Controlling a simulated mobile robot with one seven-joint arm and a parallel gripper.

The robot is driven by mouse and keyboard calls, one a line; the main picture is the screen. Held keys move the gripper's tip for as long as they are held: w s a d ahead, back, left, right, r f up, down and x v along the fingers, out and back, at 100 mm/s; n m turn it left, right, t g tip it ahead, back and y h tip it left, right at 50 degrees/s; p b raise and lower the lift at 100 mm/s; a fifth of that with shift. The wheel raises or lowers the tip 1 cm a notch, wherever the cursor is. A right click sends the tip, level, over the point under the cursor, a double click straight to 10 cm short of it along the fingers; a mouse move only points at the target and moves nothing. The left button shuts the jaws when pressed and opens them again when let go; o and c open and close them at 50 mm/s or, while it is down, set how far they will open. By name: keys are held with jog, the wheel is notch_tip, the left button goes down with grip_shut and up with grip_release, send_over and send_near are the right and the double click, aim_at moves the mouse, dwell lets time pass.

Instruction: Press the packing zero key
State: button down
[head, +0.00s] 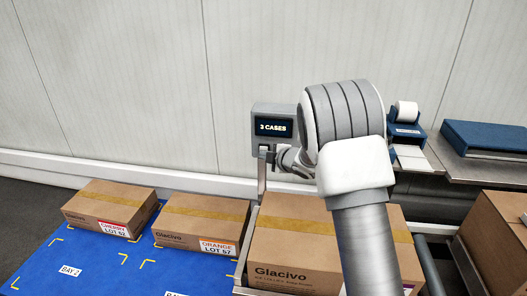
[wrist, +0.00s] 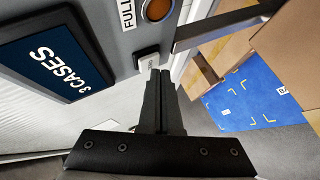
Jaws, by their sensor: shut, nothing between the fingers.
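A grey control box (head: 262,112) on a post has a dark display (head: 273,128) reading "3 CASES". In the wrist view the same display (wrist: 52,62) shows beside a round orange button (wrist: 157,9) with a "FULL" label. A small key with a pale face and dark surround (wrist: 147,58) sits on the panel below that button; I cannot read a zero on it. My gripper (wrist: 158,73) is shut and empty, its fingertips right at this key; I cannot tell whether they touch it. In the head view my wrist and arm hide most of the gripper.
A cherry carton (head: 110,203) and an orange carton (head: 203,218) stand on a blue mat (head: 70,262). A larger Glacivo carton (head: 280,250) stands in front of the post. A label printer (head: 406,128) is right of my arm. A grey bracket (wrist: 215,30) runs close beside the fingers.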

jog(key=shift+w+d, duration=0.15)
jog(key=shift+w, duration=0.35)
dwell(0.5)
jog(key=shift+s, duration=0.15)
jog(key=shift+s+a+b, duration=0.2)
jog(key=shift+s+b, duration=0.2)
jog(key=shift+s, duration=0.4)
jog(key=shift+s, duration=0.1)
jog(key=s+b, duration=0.1)
jog(key=s, duration=0.1)
jog(key=s+a+b, duration=0.1)
jog(key=s, duration=0.1)
jog(key=shift+s+b, duration=0.35)
jog(key=shift+b, duration=0.05)
dwell(0.4)
